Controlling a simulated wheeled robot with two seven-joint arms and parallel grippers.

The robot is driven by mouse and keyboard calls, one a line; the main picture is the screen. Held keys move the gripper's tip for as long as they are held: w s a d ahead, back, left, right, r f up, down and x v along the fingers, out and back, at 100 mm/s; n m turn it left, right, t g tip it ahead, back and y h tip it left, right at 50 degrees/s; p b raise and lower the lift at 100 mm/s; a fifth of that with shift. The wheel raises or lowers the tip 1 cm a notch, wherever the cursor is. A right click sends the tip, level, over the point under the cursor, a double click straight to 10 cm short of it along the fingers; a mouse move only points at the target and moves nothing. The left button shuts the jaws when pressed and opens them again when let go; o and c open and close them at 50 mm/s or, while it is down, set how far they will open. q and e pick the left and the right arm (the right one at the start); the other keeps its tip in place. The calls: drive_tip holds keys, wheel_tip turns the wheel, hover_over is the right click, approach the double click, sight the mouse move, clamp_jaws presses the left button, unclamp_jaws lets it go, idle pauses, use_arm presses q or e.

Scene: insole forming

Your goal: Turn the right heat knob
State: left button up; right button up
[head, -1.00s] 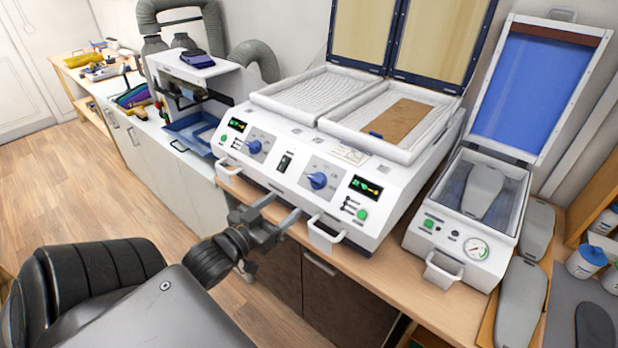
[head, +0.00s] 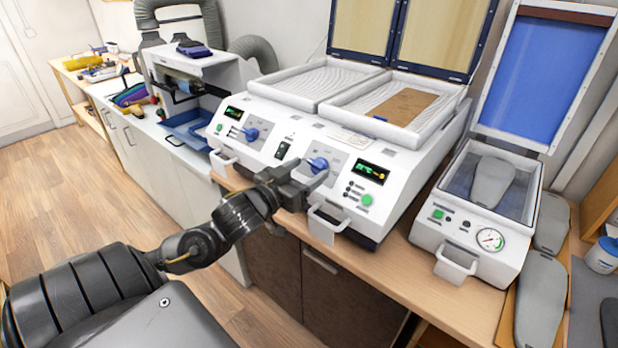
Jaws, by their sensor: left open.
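The right heat knob (head: 318,165) is a blue dial on the sloped front panel of the white two-bay heating machine (head: 400,165). The left heat knob (head: 251,134) is a matching blue dial further left. My left gripper (head: 308,178) is open, with its fingers at the lower side of the right knob. One finger shows just below the knob. Whether the fingers touch the knob or reach around it I cannot tell. My right gripper is not in view.
Below the panel is a front handle (head: 328,224). A smaller white press (head: 470,225) with a gauge and raised blue lid stands to the right. Grey insole shapes (head: 540,300) lie beside it. A blue tray (head: 188,130) is at the left.

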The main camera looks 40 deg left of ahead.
use_arm(q)
drive_tip(key=shift+w+r, duration=0.2)
drive_tip(key=shift+w, duration=0.7)
